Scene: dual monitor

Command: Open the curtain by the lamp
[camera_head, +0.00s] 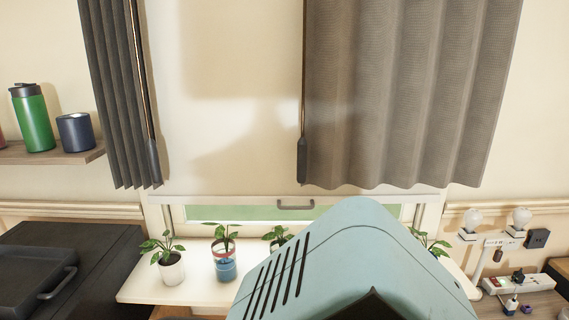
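Two grey-brown curtains hang in front of the window. The right curtain (400,95) is spread wide in broad folds, on the side of two white round bulbs (473,219), (521,217) at the lower right, which look like lamps. Its inner edge carries a thin rod with a dark handle (302,160) at the bottom. The left curtain (112,95) is gathered into a narrow bundle, with a similar dark handle (153,160). A pale blind covers the window between them. Neither gripper shows in the head view.
A teal slotted casing (335,255) fills the lower middle and hides part of the sill (140,288); I cannot tell what it belongs to. Potted plants (172,265) stand on the sill. A shelf (60,154) holds a green bottle (32,120) and a dark cup (75,132).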

